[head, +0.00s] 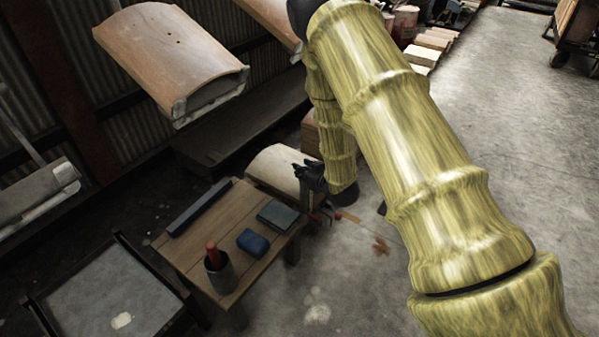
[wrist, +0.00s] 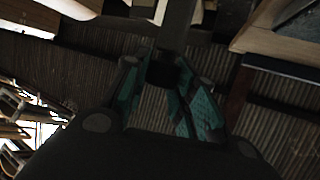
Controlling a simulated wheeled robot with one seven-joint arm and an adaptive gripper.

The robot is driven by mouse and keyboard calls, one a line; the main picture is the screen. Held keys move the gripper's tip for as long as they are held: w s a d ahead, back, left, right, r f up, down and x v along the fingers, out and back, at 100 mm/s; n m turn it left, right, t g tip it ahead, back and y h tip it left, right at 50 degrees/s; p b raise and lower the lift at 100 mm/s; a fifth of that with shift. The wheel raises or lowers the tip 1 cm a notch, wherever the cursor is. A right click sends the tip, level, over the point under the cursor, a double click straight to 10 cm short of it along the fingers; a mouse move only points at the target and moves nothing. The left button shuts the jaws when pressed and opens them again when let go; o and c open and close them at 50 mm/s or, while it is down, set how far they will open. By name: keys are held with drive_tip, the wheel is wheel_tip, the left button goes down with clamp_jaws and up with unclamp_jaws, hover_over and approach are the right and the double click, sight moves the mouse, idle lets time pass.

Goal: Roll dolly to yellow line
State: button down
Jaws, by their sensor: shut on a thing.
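My gripper (head: 311,174) is low, just beyond the small wooden table, beside a pale curved panel (head: 278,168). In the wrist view its teal-padded fingers (wrist: 160,82) are closed about a dark bar (wrist: 175,28), which runs up out of that view. I cannot tell whether this bar is the dolly's handle. A wheeled cart (head: 577,32) stands at the far upper right in the head view; whether it is the dolly is unclear. No yellow line shows on the floor in either view.
The wooden table (head: 203,236) bears a blue block (head: 253,242), a teal box (head: 278,215), a dark bar and a cup (head: 220,272) with a red handle. Curved panels (head: 170,55) hang above. A grey-topped frame (head: 105,300) stands lower left. Concrete floor (head: 510,130) is clear at right.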

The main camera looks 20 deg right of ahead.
drive_tip(key=w+d+p, duration=0.3)
drive_tip(key=w+d, duration=0.3)
drive_tip(key=d, duration=0.2)
drive_tip(key=shift+w+d, duration=0.2)
drive_tip(key=shift+w, duration=0.05)
drive_tip(key=c, duration=1.1)
unclamp_jaws()
drive_tip(key=shift+c, duration=0.2)
drive_tip(key=v, duration=1.2)
drive_tip(key=shift+r, duration=0.1)
